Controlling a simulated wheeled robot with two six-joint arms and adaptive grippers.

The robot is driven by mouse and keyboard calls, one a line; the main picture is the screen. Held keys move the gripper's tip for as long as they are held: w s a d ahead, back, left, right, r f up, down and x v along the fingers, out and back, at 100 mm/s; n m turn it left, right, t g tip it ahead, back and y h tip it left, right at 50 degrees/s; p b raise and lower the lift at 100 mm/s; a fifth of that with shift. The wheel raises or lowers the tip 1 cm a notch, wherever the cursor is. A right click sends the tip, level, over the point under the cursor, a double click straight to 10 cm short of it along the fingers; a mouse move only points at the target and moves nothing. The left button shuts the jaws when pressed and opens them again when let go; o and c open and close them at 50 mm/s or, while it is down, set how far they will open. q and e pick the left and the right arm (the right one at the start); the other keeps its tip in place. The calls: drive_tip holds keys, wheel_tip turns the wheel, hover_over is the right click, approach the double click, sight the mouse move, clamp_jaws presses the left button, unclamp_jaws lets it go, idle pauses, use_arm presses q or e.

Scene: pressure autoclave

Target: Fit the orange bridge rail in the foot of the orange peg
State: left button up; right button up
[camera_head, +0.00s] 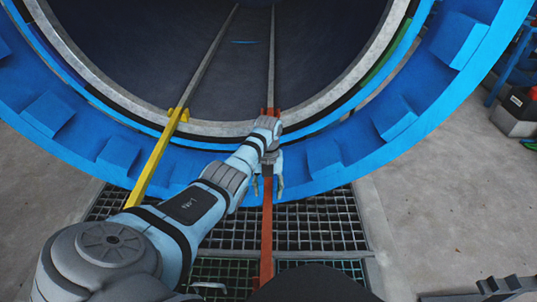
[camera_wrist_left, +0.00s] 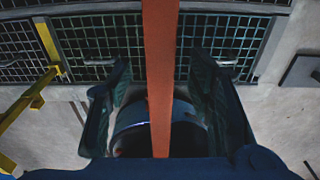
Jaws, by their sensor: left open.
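The orange bridge rail (camera_head: 266,230) runs from the grated floor up toward the vessel's rim in the head view. Its far end is hidden behind my left wrist. The orange peg (camera_head: 270,111) shows at the rim, just beyond my wrist and partly covered by it, so I cannot tell whether the rail sits in its foot. My left gripper (camera_head: 268,186) is open, with its fingers on either side of the rail. In the left wrist view the orange rail (camera_wrist_left: 160,75) passes between the spread fingers of that gripper (camera_wrist_left: 160,68), with gaps on both sides.
A yellow rail (camera_head: 152,168) reaches the rim at a yellow peg (camera_head: 178,115) on the left. The blue vessel ring (camera_head: 345,165) curves behind my left arm. Floor grating (camera_head: 325,225) lies below.

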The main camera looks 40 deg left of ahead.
use_arm(q)
wheel_tip(320, 180, up, 8)
drive_tip(key=shift+w+a+r, duration=0.2)
drive_tip(key=shift+w+a, duration=0.05)
drive_tip(key=shift+w, duration=0.1)
